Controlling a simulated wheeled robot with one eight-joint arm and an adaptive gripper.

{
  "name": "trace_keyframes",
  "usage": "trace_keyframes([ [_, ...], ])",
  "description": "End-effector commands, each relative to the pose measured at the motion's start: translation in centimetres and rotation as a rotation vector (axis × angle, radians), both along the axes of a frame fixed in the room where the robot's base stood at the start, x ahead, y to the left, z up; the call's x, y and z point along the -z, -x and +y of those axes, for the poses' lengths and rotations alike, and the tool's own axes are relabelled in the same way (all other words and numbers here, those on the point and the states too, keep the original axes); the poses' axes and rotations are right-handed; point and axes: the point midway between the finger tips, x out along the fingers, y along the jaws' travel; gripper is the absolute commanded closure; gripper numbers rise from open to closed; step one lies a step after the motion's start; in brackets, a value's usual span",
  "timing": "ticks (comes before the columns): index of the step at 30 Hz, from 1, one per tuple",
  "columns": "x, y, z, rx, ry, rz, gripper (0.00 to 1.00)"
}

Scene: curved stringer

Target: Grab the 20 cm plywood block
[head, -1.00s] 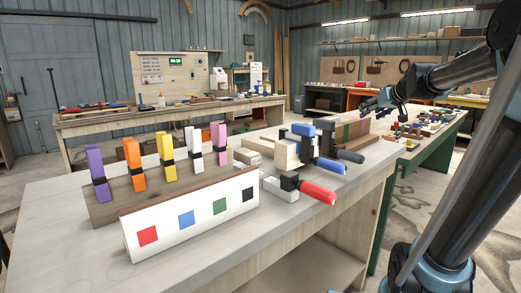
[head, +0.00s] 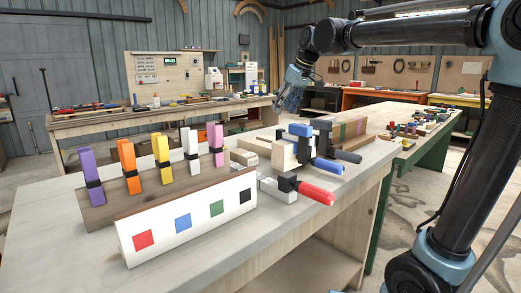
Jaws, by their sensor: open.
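Pale wooden blocks (head: 250,145) lie on the near workbench behind the clamps, partly hidden by them and by the rack. I cannot tell from this view which one is the 20 cm plywood block. A lighter upright block (head: 284,155) stands beside a clamp with a blue handle (head: 329,166). My gripper (head: 288,104) hangs in the air above and behind these blocks, apart from them. It is open, small and dark in the head view, with nothing seen between its fingers.
A wooden rack (head: 100,213) holds several coloured clamps, behind a white board (head: 190,220) with coloured squares. A red-handled clamp (head: 316,194) juts toward the bench's front edge. The bench's front left is clear.

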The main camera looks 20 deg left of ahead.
Motion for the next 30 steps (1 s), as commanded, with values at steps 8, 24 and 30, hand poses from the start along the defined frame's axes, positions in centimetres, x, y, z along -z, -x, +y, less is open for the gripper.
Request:
trace_keyframes([
  [8,-0.7,4.1,3.8,-0.077,0.088,0.01,0.48],
  [24,5.8,3.5,6.7,-0.084,0.099,0.011,0.48],
  [30,8.9,3.0,7.8,-0.084,0.099,0.01,0.48],
])
